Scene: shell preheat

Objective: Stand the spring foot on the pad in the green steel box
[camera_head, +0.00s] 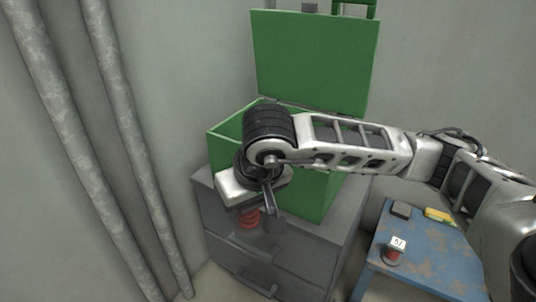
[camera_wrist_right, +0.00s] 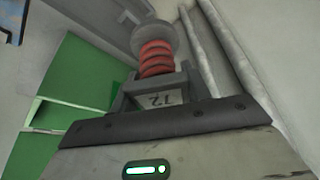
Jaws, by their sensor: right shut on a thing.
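A spring foot with a red coil (camera_head: 248,218) hangs below my right gripper (camera_head: 246,206), in front of the green steel box. In the right wrist view my right gripper (camera_wrist_right: 158,88) is shut on the spring foot (camera_wrist_right: 156,58), which shows a red coil, a round grey end and a partly covered number label. The green steel box (camera_head: 313,197) stands with its lid up; it also shows in the right wrist view (camera_wrist_right: 75,80). My arm covers much of its opening, and the pad inside is hidden. My left gripper is not in view.
The box stands on a grey drawer cabinet (camera_head: 290,262). A blue worn table (camera_head: 430,268) at the lower right bears another red spring foot (camera_head: 392,256) with a number tag, a dark block (camera_head: 401,210) and a yellow item (camera_head: 438,215). Pipes (camera_head: 75,150) run along the left wall.

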